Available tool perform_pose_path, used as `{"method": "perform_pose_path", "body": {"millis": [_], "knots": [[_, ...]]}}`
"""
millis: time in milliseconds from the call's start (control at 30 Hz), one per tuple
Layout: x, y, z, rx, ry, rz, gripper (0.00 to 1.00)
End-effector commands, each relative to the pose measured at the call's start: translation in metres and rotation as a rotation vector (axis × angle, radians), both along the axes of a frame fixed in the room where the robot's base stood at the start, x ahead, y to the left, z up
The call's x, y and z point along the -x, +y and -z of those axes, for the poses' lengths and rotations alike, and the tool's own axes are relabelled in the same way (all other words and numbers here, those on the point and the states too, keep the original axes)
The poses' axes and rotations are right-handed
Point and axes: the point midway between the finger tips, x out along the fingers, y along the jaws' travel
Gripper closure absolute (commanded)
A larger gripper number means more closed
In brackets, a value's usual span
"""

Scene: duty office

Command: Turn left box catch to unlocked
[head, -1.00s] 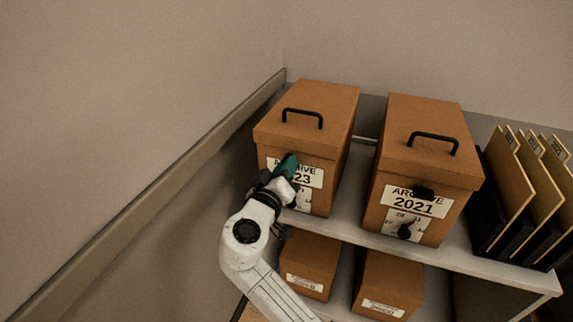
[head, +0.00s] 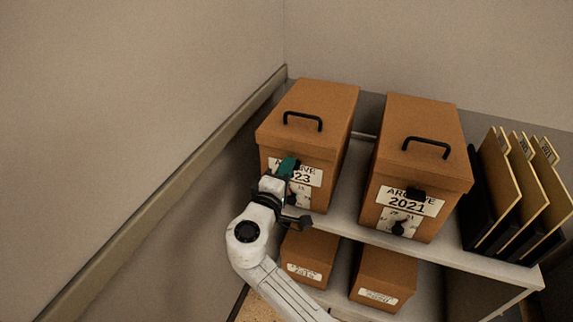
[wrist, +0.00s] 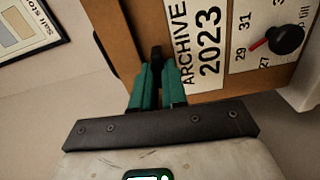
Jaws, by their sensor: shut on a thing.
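The left box (head: 330,105), brown with a black top handle and an "ARCHIVE 2023" label (wrist: 205,45), stands on the shelf. Its catch (wrist: 156,54) is a small black piece at the label's edge in the wrist view. My gripper (wrist: 157,78) has its green fingers closed on either side of the catch. In the head view my gripper (head: 288,166) is at the front of the left box, covering part of the label and the catch. The catch's exact angle is hard to tell because the fingers hide much of it.
A black dial (wrist: 286,39) with a red pointer is on the box front, beside the label. Folders (head: 510,190) are at the right. Smaller boxes (head: 309,257) sit below.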

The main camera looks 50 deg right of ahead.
Motion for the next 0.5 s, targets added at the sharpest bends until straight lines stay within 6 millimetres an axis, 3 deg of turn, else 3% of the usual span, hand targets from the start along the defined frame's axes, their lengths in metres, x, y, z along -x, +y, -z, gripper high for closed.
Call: {"method": "perform_pose_path", "body": {"millis": [500], "knots": [[-0.0011,0.0013,0.0012,0.028,0.078,-0.005,1.0]]}}
